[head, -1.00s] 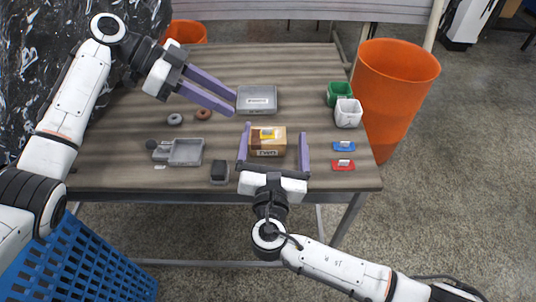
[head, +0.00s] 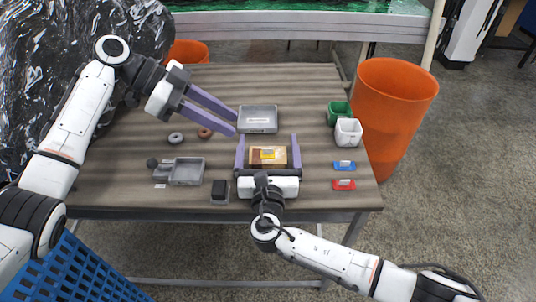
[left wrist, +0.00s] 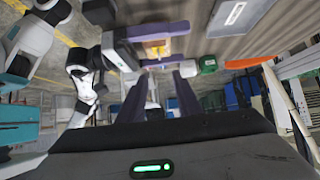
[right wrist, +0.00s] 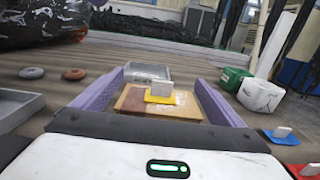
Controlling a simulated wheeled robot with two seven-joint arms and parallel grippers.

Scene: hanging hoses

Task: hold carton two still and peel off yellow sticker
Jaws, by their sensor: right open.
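The carton (head: 267,163) is a small brown box on the table, with a yellow sticker (head: 268,154) on its top. In the right wrist view the carton (right wrist: 133,102) shows the yellow sticker (right wrist: 160,98) with a pale tab standing up from it. My right gripper (head: 268,142) is open, its purple fingers on either side of the carton. I cannot tell whether they touch it. My left gripper (head: 234,124) is open and empty, above the table to the upper left of the carton. Whether this is carton two cannot be read now.
A grey tray (head: 258,131) sits behind the carton. A grey container (head: 188,183), a dark block (head: 219,187) and two rings (head: 176,138) lie left. Green (head: 337,107) and white (head: 357,133) cups and blue (head: 345,173) and red (head: 344,185) pieces lie right.

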